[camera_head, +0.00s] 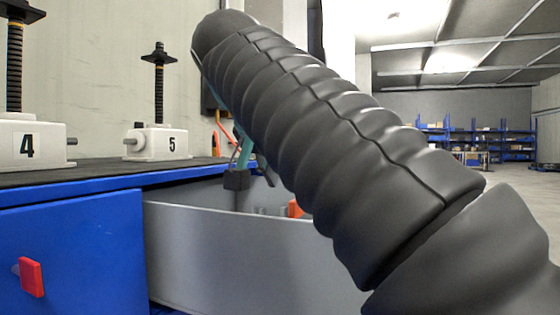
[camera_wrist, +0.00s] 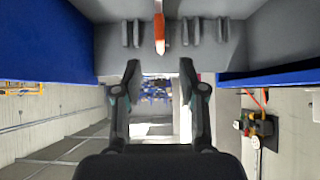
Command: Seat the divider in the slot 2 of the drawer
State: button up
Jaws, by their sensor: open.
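The drawer (camera_head: 240,255) is pulled out, and its grey wall shows in both views. In the wrist view several dark upright slot ribs (camera_wrist: 125,34) stand on the drawer's inner wall (camera_wrist: 108,45). A narrow orange piece (camera_wrist: 160,34), apparently the divider seen edge-on, stands between them. I cannot tell which slot it is in or how deep it sits. An orange part (camera_head: 295,208) also shows inside the drawer in the head view, partly hidden by my arm. My gripper (camera_wrist: 160,68) is open and empty, apart from the orange piece. In the head view, my gripper (camera_head: 237,178) is at the drawer.
Screw jacks marked 4 (camera_head: 30,145) and 5 (camera_head: 157,144) stand on the bench top (camera_head: 80,174) at left. A red handle (camera_head: 31,277) is on the blue bench front. My arm covers the centre and right. Open floor lies at far right.

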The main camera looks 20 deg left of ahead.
jog(key=shift+v, duration=1.9)
